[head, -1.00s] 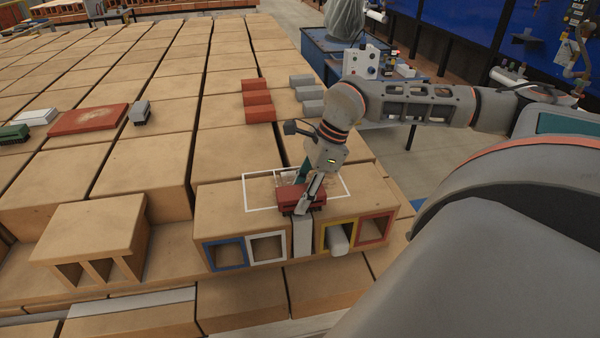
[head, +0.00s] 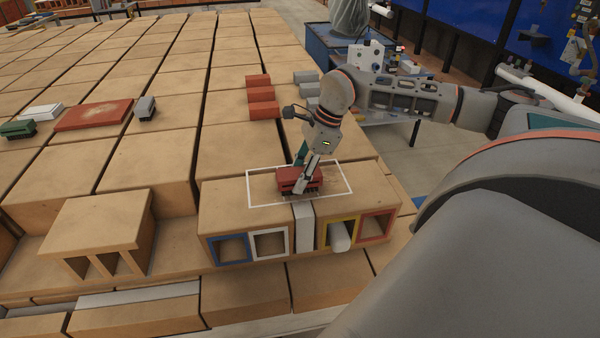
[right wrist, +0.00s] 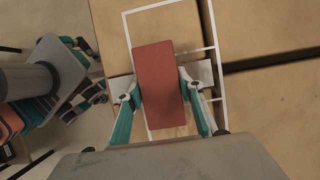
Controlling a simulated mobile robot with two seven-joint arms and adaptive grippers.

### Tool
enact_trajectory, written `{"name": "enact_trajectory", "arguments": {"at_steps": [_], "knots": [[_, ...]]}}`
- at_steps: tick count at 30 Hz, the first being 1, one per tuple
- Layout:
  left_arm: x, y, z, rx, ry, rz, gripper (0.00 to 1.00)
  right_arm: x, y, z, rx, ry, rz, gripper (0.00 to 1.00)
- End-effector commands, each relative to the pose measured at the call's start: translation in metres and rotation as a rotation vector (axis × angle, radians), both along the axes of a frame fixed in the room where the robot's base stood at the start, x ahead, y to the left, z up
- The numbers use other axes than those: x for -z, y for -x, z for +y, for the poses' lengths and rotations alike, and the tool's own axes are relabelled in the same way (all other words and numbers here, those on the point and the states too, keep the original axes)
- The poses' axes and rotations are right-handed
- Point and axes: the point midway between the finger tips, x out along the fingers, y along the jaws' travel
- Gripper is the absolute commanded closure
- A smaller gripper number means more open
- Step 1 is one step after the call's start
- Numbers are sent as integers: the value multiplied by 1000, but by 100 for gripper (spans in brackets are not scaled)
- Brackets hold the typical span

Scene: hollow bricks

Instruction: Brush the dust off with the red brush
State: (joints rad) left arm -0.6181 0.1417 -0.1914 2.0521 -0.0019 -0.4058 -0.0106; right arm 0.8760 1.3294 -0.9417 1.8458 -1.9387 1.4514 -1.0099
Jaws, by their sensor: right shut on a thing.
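The red brush (head: 291,180) is a red block with a dark underside, held over the top of a tan hollow brick, inside a white outlined rectangle (head: 249,190). My right gripper (head: 303,181) is shut on it. In the right wrist view the brush (right wrist: 158,88) lies between the two fingers of my right gripper (right wrist: 159,88), above the white outline (right wrist: 130,45). Faint darker marks that may be dust show beside the brush within the outline; how much lies under the brush is hidden. I cannot tell whether the bristles touch the brick. My left gripper is not in view.
The brick row's front has openings framed blue (head: 212,250), white (head: 254,246), yellow (head: 322,236) and red (head: 361,229). A grey strip (head: 304,230) divides the row. Red blocks (head: 262,96) and grey blocks (head: 305,90) stand behind. A red slab (head: 94,115) lies at left.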

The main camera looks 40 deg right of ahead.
Motion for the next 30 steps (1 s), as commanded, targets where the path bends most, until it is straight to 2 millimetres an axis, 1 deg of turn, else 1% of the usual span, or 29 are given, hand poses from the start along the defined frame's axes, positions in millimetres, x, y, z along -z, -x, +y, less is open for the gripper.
{"name": "enact_trajectory", "arguments": {"at_steps": [6,9,16,24,30], "knots": [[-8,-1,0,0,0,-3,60,-1,-18,-10,2,-1,-2,80],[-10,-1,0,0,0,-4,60,0,-23,-14,0,-1,-2,80],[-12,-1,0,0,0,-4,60,1,-29,-18,0,-1,-1,80],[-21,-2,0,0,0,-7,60,1,-50,-30,0,0,-1,80],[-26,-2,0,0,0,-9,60,4,-61,-38,1,0,2,80]]}}
